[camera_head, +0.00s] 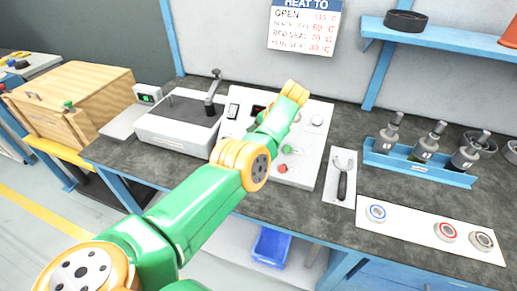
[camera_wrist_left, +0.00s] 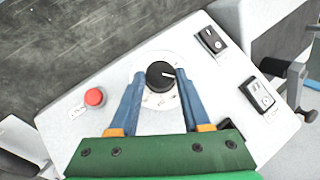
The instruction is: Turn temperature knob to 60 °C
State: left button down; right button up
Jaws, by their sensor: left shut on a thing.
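The black temperature knob (camera_wrist_left: 160,75) sits on a round pale dial on the white control panel (camera_wrist_left: 80,70). Its white pointer mark points to the right in the left wrist view. My left gripper (camera_wrist_left: 160,76) has its two blue fingers on either side of the knob and is shut on it. The dial markings are too small to read. In the head view the white panel (camera_head: 308,172) lies on the bench, and my green and orange left arm covers part of it. My right gripper is not in view.
A red button (camera_wrist_left: 94,97) and two black switches (camera_wrist_left: 212,40) (camera_wrist_left: 257,95) are near the fingers. A grey-topped box (camera_head: 180,120) stands left of the panel. A fork-like tool (camera_head: 343,178) and a blue rack of nozzles (camera_head: 418,168) are to the right.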

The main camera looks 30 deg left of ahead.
pick_arm(q)
jog(key=shift+s+f, duration=0.15)
jog(key=shift+f, duration=0.1)
dwell(0.3)
jog(key=c, duration=0.6)
grip_release()
jog(key=shift+o, duration=1.2)
jog(key=shift+a, duration=0.1)
jog(key=shift+r, duration=0.1)
jog(key=v, duration=0.7)
jog(key=shift+p, duration=0.35)
jog(key=shift+a, duration=0.1)
